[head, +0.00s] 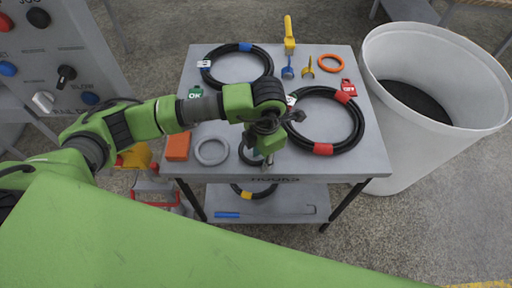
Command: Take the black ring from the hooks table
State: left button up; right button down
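The grey hooks table (350,168) stands in the middle of the head view, with its name on the front edge. A small black ring (243,158) lies near the front edge, just right of a grey ring (211,151). My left gripper (268,160) points down over the right part of the black ring and hides some of it. Its fingers are dark and small here, so I cannot tell whether they are open or shut, or whether they touch the ring. My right gripper is not in view.
Coiled black hoses with blue bands (210,80) and red bands (322,149) lie on the table. An orange ring (331,63), a yellow-handled tool (289,35) and an orange block (178,147) are there too. A white bin (420,60) stands at right, a control panel (50,50) at left.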

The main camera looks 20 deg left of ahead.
pick_arm(q)
grip_shut()
